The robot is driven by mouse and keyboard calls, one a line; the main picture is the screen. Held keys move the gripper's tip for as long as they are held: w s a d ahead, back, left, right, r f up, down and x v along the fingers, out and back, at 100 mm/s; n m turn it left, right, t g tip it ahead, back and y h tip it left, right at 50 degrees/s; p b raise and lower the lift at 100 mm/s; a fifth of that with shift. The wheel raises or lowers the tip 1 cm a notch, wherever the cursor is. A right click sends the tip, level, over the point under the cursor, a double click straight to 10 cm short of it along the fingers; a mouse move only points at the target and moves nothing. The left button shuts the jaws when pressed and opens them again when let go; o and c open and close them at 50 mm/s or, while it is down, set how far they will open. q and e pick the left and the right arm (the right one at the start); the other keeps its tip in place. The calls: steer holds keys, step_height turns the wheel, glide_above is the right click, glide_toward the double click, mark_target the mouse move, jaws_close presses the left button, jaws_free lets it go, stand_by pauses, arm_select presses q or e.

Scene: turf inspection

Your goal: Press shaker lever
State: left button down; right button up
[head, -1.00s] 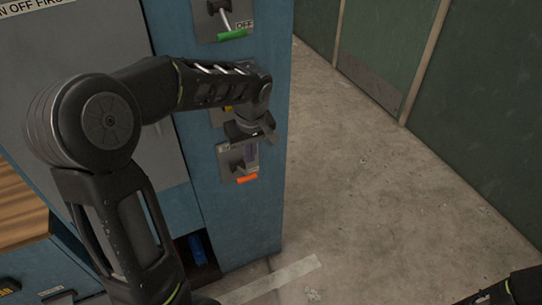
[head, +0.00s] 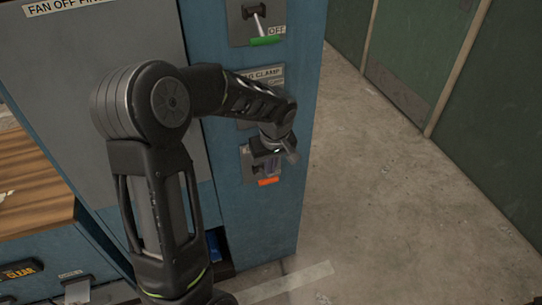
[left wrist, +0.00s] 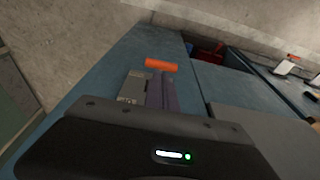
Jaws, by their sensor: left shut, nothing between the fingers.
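The lever with the orange handle (head: 268,181), which I take as the shaker lever, sits on a grey plate low on the blue cabinet's front column. Its orange handle (left wrist: 161,64) also shows in the left wrist view, just beyond the fingers. My left gripper (head: 270,163) is shut and empty, right over that plate and just above the orange handle. It hides most of the plate and the lever's shaft. I cannot tell whether the fingertips touch the lever. My right gripper is not in view.
A green-handled lever (head: 265,41) on a plate marked OFF is higher on the same column. A clamp plate (head: 262,76) lies between, partly behind my arm. A wooden top (head: 30,190) is at the left. Concrete floor (head: 390,200) is open at the right.

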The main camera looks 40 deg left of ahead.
mark_target(269, 180)
arm_select(q)
steer(key=shift+x, duration=1.85)
steer(key=b, duration=0.2)
steer(key=f+b, duration=0.1)
steer(key=b, duration=0.1)
steer(key=shift+s+d+t+y, duration=0.2)
steer(key=shift+d+t+y, duration=0.1)
steer(key=shift+y, duration=0.1)
step_height(269, 180, down, 8)
steer(key=s+d+t+y+b, duration=0.1)
steer(key=t+y+b, duration=0.1)
steer(key=b, duration=2.4)
steer(key=shift+s+d+y+b, duration=0.2)
steer(key=shift+d+y+b, duration=0.2)
steer(key=shift+y, duration=0.1)
